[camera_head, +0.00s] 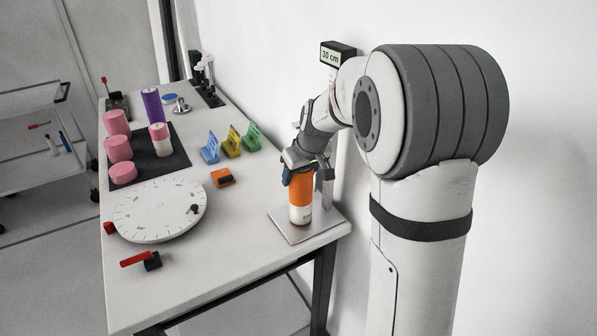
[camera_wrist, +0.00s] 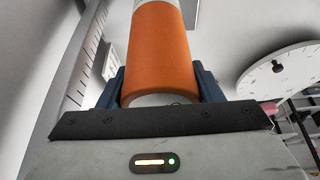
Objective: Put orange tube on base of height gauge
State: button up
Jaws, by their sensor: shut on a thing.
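The orange tube (camera_head: 301,190), with a white lower band, stands upright over the base of the height gauge (camera_head: 283,226), a flat grey metal plate at the table's front right corner. Its lower end looks to be on or just above the plate; I cannot tell which. My gripper (camera_head: 300,171) is shut on the tube's upper part from above. In the wrist view the orange tube (camera_wrist: 162,50) sits between the blue fingers. The height gauge's scale column (camera_wrist: 84,60) runs close beside the tube there. Its display (camera_head: 338,54) reads 30 cm.
A white turntable dial (camera_head: 160,209) lies left of the gauge. A dark mat (camera_head: 178,160) holds several pink cylinders and a purple one. Blue, yellow and green holders (camera_head: 231,144) stand mid-table. An orange block (camera_head: 222,178) lies near the dial. The wall is close on the right.

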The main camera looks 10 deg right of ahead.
jog(key=shift+w+f, duration=0.1)
jog(key=shift+f, duration=0.1)
jog(key=o, duration=1.5)
jog(key=v, duration=0.3)
jog(key=s+d+b, duration=0.4)
jog(key=s, duration=0.7)
jog(key=s+a+f+m, duration=0.1)
jog(key=s, duration=0.4)
jog(key=s+a+f+m+g+h, duration=0.1)
jog(key=s+a, duration=0.1)
jog(key=s, duration=0.4)
jog(key=s+a+f+m, duration=0.1)
jog(key=s, duration=0.5)
jog(key=shift+s+a+m+g, duration=0.1)
jog(key=shift+a+m+g, duration=0.15)
jog(key=shift+m+g, duration=0.05)
